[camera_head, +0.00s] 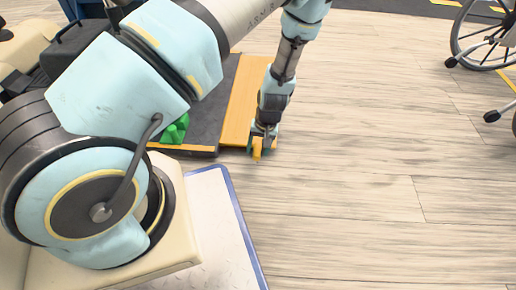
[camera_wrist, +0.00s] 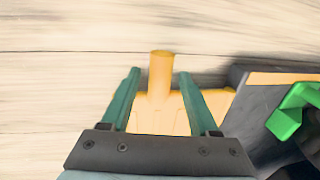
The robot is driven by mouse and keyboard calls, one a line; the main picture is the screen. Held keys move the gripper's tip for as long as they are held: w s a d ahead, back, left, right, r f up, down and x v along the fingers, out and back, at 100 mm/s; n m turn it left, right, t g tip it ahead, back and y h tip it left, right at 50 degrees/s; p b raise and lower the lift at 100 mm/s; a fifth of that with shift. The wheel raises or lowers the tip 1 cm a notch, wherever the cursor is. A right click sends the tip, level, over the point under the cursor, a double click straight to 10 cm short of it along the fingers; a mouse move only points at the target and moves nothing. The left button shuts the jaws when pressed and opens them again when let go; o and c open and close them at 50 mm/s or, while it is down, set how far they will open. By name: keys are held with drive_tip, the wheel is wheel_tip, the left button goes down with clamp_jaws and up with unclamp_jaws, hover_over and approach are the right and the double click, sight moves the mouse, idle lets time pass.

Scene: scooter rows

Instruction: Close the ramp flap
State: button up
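The orange ramp flap (camera_head: 241,100) extends along the right side of a dark platform (camera_head: 219,105) and looks laid down toward the floor. In the wrist view the flap (camera_wrist: 150,115) shows beyond my gripper's base, with an orange tab (camera_wrist: 160,72) sticking out from it. My gripper (camera_head: 262,146) is low at the flap's near end. In the wrist view my gripper (camera_wrist: 159,76) is open, one finger on each side of the tab, with visible gaps. I cannot tell how deep the tab sits between the fingers.
A green object (camera_head: 175,130) is on the platform; it also shows in the wrist view (camera_wrist: 292,112). A blue-edged pale plate (camera_head: 221,215) lies in front. A wheelchair (camera_head: 485,40) stands at the far right. The wooden floor right of the flap is clear.

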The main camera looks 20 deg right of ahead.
clamp_jaws()
idle(1.2)
